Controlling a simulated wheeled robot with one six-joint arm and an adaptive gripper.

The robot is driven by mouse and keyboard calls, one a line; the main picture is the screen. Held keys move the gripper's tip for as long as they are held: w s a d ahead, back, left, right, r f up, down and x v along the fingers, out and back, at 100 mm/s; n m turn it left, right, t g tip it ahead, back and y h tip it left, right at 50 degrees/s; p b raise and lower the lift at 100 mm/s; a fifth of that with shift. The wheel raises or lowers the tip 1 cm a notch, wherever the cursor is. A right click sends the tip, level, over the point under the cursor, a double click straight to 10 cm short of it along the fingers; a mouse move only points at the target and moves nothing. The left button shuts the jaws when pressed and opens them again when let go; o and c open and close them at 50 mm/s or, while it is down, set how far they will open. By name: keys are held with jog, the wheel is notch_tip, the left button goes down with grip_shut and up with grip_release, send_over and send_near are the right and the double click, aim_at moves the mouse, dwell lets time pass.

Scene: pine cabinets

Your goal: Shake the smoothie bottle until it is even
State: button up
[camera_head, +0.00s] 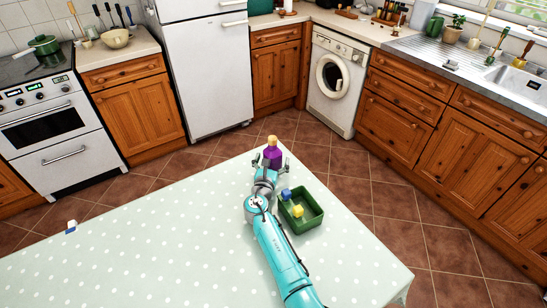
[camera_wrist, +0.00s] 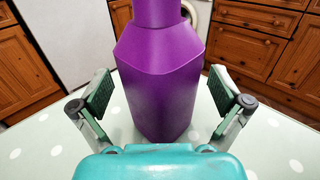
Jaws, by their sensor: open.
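The smoothie bottle (camera_head: 272,153) is purple with an orange cap and stands upright near the far corner of the table. In the wrist view the purple bottle (camera_wrist: 160,75) fills the middle, with its top cut off. My gripper (camera_head: 270,166) is at the bottle. In the wrist view my gripper (camera_wrist: 166,93) is open, with one finger pad on each side of the bottle and a visible gap at both sides. The bottle's lower part is partly hidden by my gripper in the head view.
A small white and blue item (camera_head: 71,227) lies at the table's left edge.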

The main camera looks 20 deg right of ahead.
aim_at(272, 149)
grip_shut()
jog(key=shift+r, duration=3)
jog(key=shift+r, duration=0.1)
notch_tip(272, 149, up, 9)
jog(key=shift+f, duration=0.1)
